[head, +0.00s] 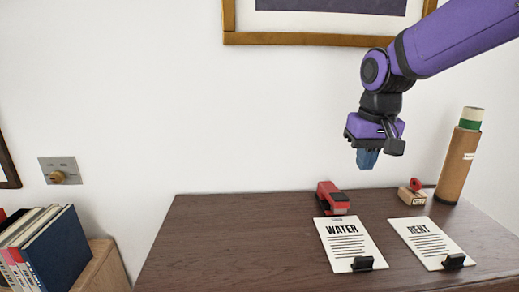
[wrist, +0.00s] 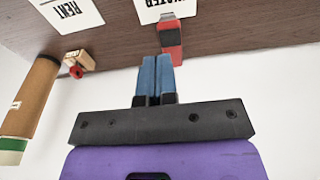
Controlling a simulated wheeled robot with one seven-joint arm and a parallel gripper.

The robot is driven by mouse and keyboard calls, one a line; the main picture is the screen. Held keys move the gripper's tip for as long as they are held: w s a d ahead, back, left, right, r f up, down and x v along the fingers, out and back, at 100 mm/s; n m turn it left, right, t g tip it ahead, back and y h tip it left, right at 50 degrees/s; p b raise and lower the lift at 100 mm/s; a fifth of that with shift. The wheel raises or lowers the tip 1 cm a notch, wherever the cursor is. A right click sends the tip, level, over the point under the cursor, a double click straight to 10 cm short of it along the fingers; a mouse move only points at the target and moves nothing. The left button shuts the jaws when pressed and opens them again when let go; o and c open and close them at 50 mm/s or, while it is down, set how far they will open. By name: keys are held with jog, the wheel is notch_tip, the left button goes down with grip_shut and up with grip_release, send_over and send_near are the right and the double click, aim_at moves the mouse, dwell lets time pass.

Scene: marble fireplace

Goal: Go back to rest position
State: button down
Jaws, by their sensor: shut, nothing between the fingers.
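My gripper (head: 367,159) hangs from the purple arm above the back part of the dark wooden surface, with its blue fingers pointing down. In the wrist view its blue fingers (wrist: 155,78) lie side by side, shut, with nothing between them. The gripper is apart from everything on the surface. A red and black object (head: 332,198), like a stapler, lies below it and to the left; it also shows in the wrist view (wrist: 171,38) just past the fingertips.
A "WATER" sheet (head: 347,243) and a "RENT" sheet (head: 428,241) lie on the wooden surface (head: 230,240), each with a black clip. A small wood-and-red item (head: 411,194) and a brown tube (head: 457,165) stand at right. Books (head: 50,250) are at left. A picture frame (head: 300,39) hangs above.

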jog(key=s+d+r+t, duration=0.1)
jog(key=s+d, duration=0.2)
jog(key=s, duration=0.6)
jog(key=s+d+r+t, duration=0.1)
jog(key=s+d+t, duration=0.1)
jog(key=s, duration=0.7)
jog(key=shift+s+d+r+t, duration=0.15)
jog(key=shift+d+r+t, duration=0.15)
jog(key=shift+d, duration=0.1)
